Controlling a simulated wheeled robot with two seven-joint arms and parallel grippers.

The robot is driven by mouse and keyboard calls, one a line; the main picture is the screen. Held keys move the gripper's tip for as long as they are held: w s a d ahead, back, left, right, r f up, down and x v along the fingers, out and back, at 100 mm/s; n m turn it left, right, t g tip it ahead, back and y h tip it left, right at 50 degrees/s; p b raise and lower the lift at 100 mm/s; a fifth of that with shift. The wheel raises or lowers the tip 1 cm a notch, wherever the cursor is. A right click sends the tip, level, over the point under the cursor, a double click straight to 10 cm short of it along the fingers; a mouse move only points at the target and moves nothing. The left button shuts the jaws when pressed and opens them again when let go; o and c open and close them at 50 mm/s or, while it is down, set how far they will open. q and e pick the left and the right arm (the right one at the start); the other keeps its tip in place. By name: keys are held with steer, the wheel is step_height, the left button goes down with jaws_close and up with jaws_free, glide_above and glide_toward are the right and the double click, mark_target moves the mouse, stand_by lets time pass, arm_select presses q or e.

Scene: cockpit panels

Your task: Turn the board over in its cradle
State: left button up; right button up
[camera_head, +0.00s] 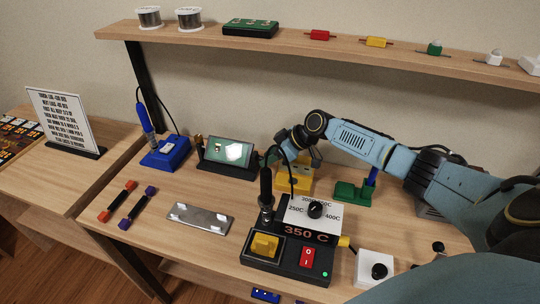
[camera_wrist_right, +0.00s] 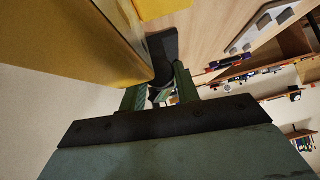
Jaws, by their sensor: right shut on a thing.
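The green board (camera_head: 233,150) sits tilted in its black cradle (camera_head: 215,168), with a bright glare on its face. A small brownish knob shows at the cradle's left end (camera_head: 198,142). My right gripper (camera_head: 274,152) is at the cradle's right end and covers it. In the right wrist view its fingers (camera_wrist_right: 160,90) are closed on a small part at a dark upright piece (camera_wrist_right: 163,52). That part looks like the cradle's right-hand knob, but the fingers mostly hide it. My left gripper is not in view.
A yellow stand (camera_head: 293,180) is close beside my right gripper and looms large in the wrist view (camera_wrist_right: 70,40). A blue iron stand (camera_head: 166,153) is left of the cradle. A soldering station (camera_head: 290,255) and a metal tray (camera_head: 200,219) are in front. A shelf (camera_head: 330,52) runs above.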

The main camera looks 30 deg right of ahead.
steer(key=shift+s+a+n+t+h+p, duration=0.15)
steer(key=shift+s+n+t+h+p, duration=0.05)
steer(key=shift+n+t+h+p, duration=0.8)
steer(key=o, duration=1)
steer(key=shift+c, duration=0.2)
steer(key=p+v, duration=0.1)
steer(key=v, duration=1.2)
steer(key=shift+s+p, duration=0.25)
steer(key=shift+p, duration=0.05)
steer(key=shift+a+r, duration=0.1)
steer(key=shift+a, duration=0.05)
